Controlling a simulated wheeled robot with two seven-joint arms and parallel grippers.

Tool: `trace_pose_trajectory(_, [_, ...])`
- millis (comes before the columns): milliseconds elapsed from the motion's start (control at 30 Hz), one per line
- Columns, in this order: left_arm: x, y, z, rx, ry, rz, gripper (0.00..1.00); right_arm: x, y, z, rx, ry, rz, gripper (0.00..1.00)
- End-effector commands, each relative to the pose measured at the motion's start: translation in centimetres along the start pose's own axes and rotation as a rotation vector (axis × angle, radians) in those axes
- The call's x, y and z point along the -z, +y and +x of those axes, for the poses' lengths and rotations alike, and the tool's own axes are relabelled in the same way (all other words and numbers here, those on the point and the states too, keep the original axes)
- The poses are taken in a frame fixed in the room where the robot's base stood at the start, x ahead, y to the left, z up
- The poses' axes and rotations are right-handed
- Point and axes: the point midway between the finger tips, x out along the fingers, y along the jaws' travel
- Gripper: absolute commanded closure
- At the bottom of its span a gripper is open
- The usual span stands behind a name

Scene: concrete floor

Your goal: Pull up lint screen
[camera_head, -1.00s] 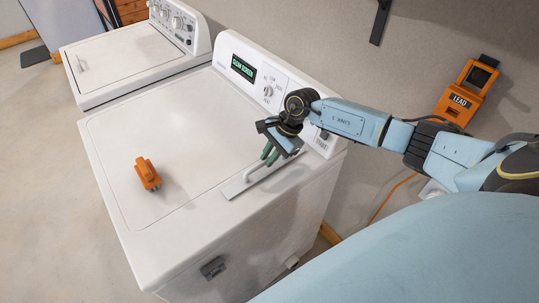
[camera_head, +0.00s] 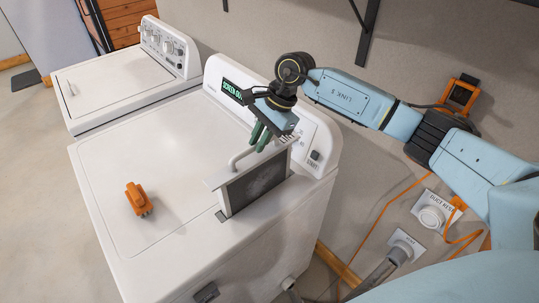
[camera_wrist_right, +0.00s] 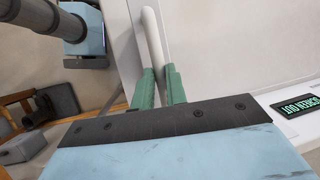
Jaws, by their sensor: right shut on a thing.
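The lint screen (camera_head: 256,184) is a dark mesh panel in a pale frame with a white handle (camera_head: 236,160) on its top plate. It stands upright, raised out of its slot (camera_head: 221,215) in the top of the white dryer (camera_head: 140,180); its lower edge is at the slot. My right gripper (camera_head: 259,140) is shut on the handle with its green fingers. In the right wrist view the white handle bar (camera_wrist_right: 152,45) lies between the green fingertips (camera_wrist_right: 160,85). My left gripper is not in view.
An orange plug-like object (camera_head: 138,199) lies on the dryer top. The dryer's display (camera_head: 233,91) reads something like "SCREEN OUT". A white washer (camera_head: 120,85) stands behind at left. A wall and an orange cable (camera_head: 385,210) are at right.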

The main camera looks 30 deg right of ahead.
Motion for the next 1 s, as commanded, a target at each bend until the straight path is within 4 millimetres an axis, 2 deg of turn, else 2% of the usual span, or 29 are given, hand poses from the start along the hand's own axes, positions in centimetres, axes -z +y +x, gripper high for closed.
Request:
trace_pose_trajectory(33, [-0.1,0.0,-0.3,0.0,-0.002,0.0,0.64,-0.3,-0.3,-1.1,0.005,0.003,-0.003,1.0])
trace_pose_trajectory(200, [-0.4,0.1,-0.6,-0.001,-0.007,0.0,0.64,-1.0,-0.6,-2.7,0.005,0.001,-0.001,1.0])
trace_pose_trajectory(633, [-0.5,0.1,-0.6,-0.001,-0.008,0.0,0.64,-1.1,-0.6,-3.1,0.006,0.0,0.002,1.0])
trace_pose_trajectory(667, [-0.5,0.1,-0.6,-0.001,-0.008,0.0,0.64,-1.1,-0.6,-3.1,0.006,0.0,0.002,0.85])
trace_pose_trajectory(800, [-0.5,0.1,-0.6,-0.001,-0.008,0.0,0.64,-1.1,-0.6,-3.1,0.005,0.0,0.002,0.66])
trace_pose_trajectory(833, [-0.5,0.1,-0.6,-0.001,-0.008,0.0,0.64,-1.1,-0.6,-3.0,0.005,0.0,0.002,0.64])
trace_pose_trajectory(1000, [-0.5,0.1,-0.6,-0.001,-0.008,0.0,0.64,-1.1,-0.6,-3.0,0.004,0.0,0.002,0.64])
